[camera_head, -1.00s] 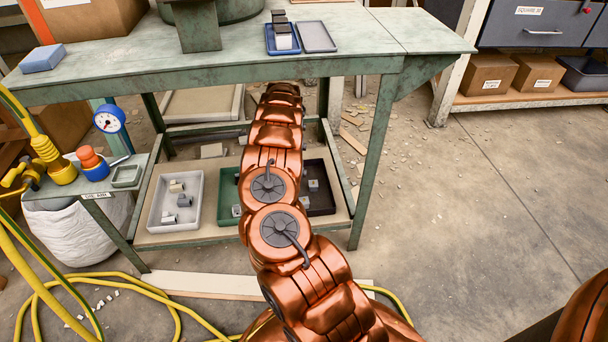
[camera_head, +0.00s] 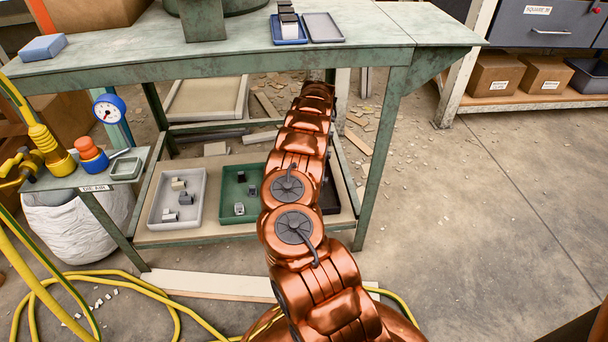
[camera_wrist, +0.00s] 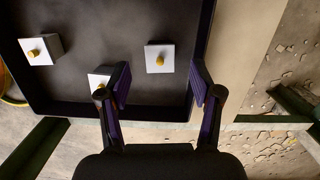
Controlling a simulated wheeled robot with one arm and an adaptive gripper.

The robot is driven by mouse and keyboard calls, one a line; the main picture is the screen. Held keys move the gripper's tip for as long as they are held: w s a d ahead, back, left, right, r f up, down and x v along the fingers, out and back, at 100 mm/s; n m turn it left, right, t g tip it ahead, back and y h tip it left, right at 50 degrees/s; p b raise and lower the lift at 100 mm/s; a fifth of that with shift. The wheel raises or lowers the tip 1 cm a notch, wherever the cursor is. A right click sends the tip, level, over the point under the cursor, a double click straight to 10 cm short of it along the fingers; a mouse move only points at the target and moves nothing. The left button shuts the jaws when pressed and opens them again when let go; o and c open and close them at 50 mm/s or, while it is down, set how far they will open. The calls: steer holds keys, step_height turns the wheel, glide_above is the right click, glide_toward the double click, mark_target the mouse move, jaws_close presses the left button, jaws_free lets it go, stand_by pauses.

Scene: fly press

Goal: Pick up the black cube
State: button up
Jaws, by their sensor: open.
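In the wrist view a black tray (camera_wrist: 100,112) holds several small blocks with pale square tops and yellow pegs. One block (camera_wrist: 160,57) appears between my open fingers, beyond their tips. Another block (camera_wrist: 98,80) is partly hidden behind the left finger. A third block (camera_wrist: 42,48) lies to the left and shows a dark side. I cannot tell for certain which is the black cube. My gripper (camera_wrist: 162,80) is open and empty, over the tray's right edge. In the head view my arm hides the gripper and most of the black tray (camera_head: 331,197).
On the lower shelf are a white tray (camera_head: 158,215) and a green tray (camera_head: 228,216) with small blocks. The bench top (camera_head: 150,55) overhangs the shelf. A bench leg (camera_head: 375,165) stands right of my arm. A blue tray (camera_head: 275,38) with stacked blocks is on the bench.

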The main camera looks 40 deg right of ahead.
steer(key=f, duration=0.1)
steer(key=f+b, duration=0.1)
steer(key=f, duration=0.1)
steer(key=shift+w+a+f, duration=0.15)
steer(key=shift+a+f, duration=0.05)
steer(key=shift+c, duration=0.2)
jaws_close()
steer(key=shift+r, duration=0.15)
